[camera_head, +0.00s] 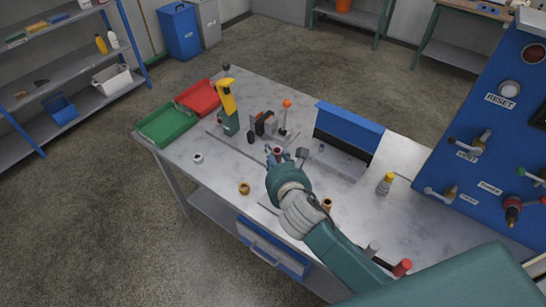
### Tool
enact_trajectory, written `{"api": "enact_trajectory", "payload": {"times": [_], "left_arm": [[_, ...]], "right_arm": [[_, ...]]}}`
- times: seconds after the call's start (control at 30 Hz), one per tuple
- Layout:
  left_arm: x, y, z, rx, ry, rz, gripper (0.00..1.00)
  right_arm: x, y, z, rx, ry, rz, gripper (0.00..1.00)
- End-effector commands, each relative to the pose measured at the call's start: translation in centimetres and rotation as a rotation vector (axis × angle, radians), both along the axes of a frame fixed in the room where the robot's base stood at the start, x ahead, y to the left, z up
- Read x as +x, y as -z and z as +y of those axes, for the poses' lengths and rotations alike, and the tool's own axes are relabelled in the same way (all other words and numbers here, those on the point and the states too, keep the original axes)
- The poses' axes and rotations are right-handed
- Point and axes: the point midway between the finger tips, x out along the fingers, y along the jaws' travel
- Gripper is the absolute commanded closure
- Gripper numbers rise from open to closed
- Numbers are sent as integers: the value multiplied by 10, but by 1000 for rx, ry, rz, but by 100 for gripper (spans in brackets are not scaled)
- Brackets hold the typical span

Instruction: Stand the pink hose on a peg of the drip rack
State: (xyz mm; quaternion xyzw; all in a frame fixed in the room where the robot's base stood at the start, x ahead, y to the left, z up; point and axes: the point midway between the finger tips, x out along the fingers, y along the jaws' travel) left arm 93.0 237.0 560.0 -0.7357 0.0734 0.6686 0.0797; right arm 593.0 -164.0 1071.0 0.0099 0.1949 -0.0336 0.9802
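I cannot make out a pink hose for certain. A small dark reddish piece (277,150) shows at my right gripper (286,155), which is over the middle of the bench; whether it is held is too small to tell. My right arm comes in from the lower right and hides part of the bench. No drip rack is clearly recognisable. My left gripper is not in view.
The grey bench (175,163) carries a green tray (168,122), a red tray (198,97), a blue-topped dark unit (348,128) and a yellow-capped piece (386,183). Small brass (244,188) and white (198,158) fittings stand in front. A blue valve panel (470,120) rises at right.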

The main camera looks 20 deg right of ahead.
Motion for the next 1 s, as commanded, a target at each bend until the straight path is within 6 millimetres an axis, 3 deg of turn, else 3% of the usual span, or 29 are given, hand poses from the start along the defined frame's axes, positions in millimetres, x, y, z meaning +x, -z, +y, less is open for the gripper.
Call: {"api": "enact_trajectory", "payload": {"times": [0.23,0.7,1.0], "left_arm": [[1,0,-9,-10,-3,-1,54],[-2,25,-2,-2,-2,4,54],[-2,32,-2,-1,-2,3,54]], "right_arm": [[0,-1,0,-4,-1,-1,100],[-1,43,0,-3,1,1,100],[0,57,0,-2,0,0,100]]}}
